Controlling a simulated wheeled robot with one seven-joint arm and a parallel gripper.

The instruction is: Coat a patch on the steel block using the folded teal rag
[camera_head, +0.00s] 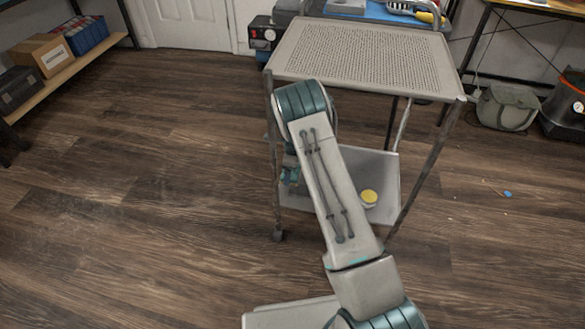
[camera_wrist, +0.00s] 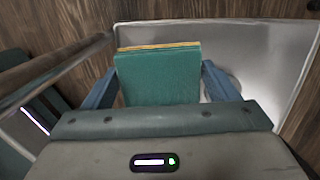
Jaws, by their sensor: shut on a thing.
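The folded teal rag (camera_wrist: 158,78) is between the two blue fingers of my gripper (camera_wrist: 160,85) in the wrist view, with a thin yellow layer along its far edge. My gripper is shut on it, above or near the cart's pale lower shelf (camera_wrist: 190,35). In the head view my arm hides most of the gripper; only small teal and blue parts show at the shelf's left side. I cannot make out the steel block in either view.
The grey cart has a bare perforated top (camera_head: 365,55) and thin legs. A yellow-topped round container (camera_head: 369,197) stands on its lower shelf (camera_head: 380,165). A leg or rail (camera_wrist: 50,75) runs close to the gripper's left. The wooden floor at left is clear.

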